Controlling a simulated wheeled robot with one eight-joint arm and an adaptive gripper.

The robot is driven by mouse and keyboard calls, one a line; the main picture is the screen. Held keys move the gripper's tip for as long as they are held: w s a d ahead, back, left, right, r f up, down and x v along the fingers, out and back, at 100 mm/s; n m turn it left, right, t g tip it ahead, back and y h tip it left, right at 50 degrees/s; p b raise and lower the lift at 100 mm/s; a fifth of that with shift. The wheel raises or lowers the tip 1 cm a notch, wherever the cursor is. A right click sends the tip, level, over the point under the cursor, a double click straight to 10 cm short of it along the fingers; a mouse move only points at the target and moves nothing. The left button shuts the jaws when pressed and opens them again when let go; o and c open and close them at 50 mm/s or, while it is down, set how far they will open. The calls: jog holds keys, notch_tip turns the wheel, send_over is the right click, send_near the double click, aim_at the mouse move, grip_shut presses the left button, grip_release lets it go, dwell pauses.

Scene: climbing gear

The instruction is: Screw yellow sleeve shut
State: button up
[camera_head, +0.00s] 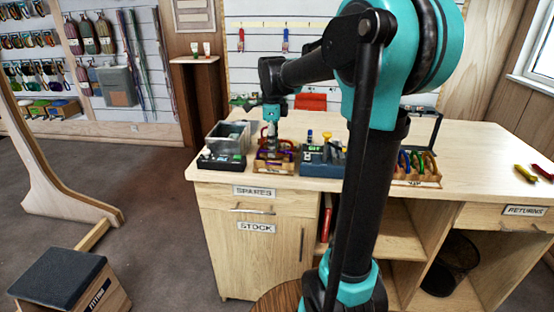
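My gripper (272,143) points down at a small wooden tray (274,168) on the workbench. Its fingers are small and dark here, and I cannot tell whether they are open, shut or touching anything. The tray holds carabiners (286,149), reddish and purple in colour. I cannot make out a yellow sleeve on any of them. A blue block (318,168) just right of the tray carries a yellow-topped part (327,136); I cannot tell what that part is.
A grey open bin (228,136) and a black box (221,162) stand left of the tray. Another carabiner tray (416,181) stands right of my arm. Yellow and red pieces (525,173) lie at the right end. The workbench (462,165) is clear between them.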

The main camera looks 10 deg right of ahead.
jog(key=shift+s+a, duration=0.2)
jog(key=shift+s, duration=0.35)
jog(key=shift+f, duration=1.4)
jog(key=shift+w, duration=0.1)
jog(key=shift+w+d, duration=0.25)
jog(key=shift+w, duration=0.35)
jog(key=shift+r, duration=1.4)
